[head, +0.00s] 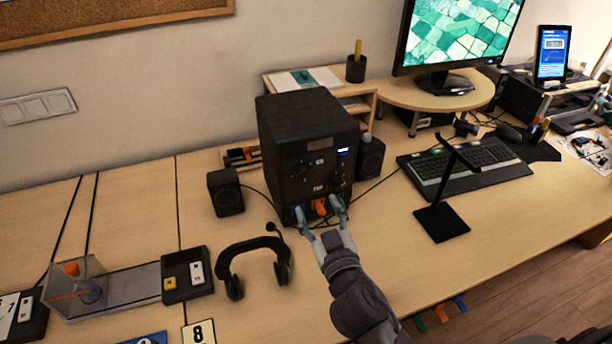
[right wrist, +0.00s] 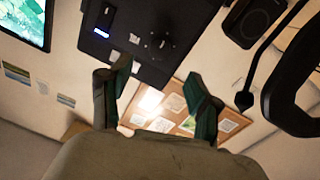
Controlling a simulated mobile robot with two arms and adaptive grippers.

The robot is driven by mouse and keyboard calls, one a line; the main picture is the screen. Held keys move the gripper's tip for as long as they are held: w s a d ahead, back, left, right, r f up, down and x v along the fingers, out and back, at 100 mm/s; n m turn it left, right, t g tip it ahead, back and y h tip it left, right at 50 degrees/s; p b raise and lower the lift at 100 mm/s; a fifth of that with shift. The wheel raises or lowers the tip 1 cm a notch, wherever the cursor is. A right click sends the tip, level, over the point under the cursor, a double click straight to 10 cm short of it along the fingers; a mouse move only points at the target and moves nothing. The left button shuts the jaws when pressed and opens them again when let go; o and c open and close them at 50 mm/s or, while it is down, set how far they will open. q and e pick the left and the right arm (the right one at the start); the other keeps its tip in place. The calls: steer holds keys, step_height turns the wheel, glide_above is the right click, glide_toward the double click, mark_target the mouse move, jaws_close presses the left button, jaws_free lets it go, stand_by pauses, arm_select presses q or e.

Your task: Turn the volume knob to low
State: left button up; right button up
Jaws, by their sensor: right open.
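A black box-shaped unit (head: 300,130) stands on the desk with dials, a small lit blue display and printed marks on its front. A round dark knob (head: 336,181) is on the right part of that front; it also shows in the right wrist view (right wrist: 158,42). I cannot read its setting. My left gripper is not in view.
Small black speakers (head: 226,192) flank the unit. A headset (head: 254,262) lies front left, and a black stand (head: 441,222) stands at the right before the keyboard (head: 465,166). A clear box and trays sit at the far left. Bare desk lies right of my right arm.

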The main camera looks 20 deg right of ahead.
mark_target(305, 178)
steer(key=w+p, duration=0.1)
steer(key=w, duration=0.7)
steer(key=shift+d, duration=0.15)
steer(key=shift+w+p, duration=0.3)
steer(key=shift+w, duration=0.3)
steer(key=shift+c, duration=0.8)
steer(key=c, duration=1)
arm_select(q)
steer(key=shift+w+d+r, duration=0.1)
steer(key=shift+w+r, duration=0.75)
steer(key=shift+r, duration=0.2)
